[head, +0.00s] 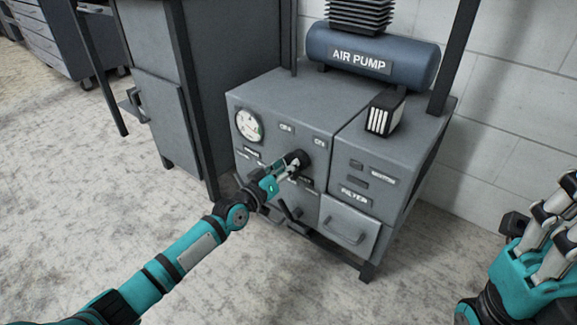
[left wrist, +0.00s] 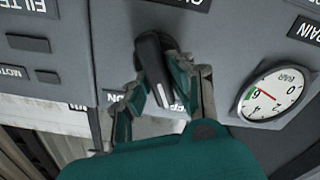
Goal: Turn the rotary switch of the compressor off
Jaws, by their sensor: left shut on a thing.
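The compressor (head: 305,105) is a grey cabinet in the middle of the head view. Its black rotary switch (head: 297,157) sits on the front panel, right of and below the gauge. My left gripper (head: 287,168) reaches it from the front left and is shut on it. In the left wrist view the switch (left wrist: 152,68) stands between the two fingers of my left gripper (left wrist: 163,88), its handle tilted slightly. The labels by the switch are partly hidden by the fingers. My right gripper (head: 545,235) is at the right edge, away from the compressor; its opening is unclear.
A round gauge (head: 249,125) is on the panel's upper left. A blue air pump tank (head: 372,60) sits on top. A drawer with a handle (head: 349,225) is at the lower right. A grey cabinet (head: 172,110) stands close on the left. The floor in front is clear.

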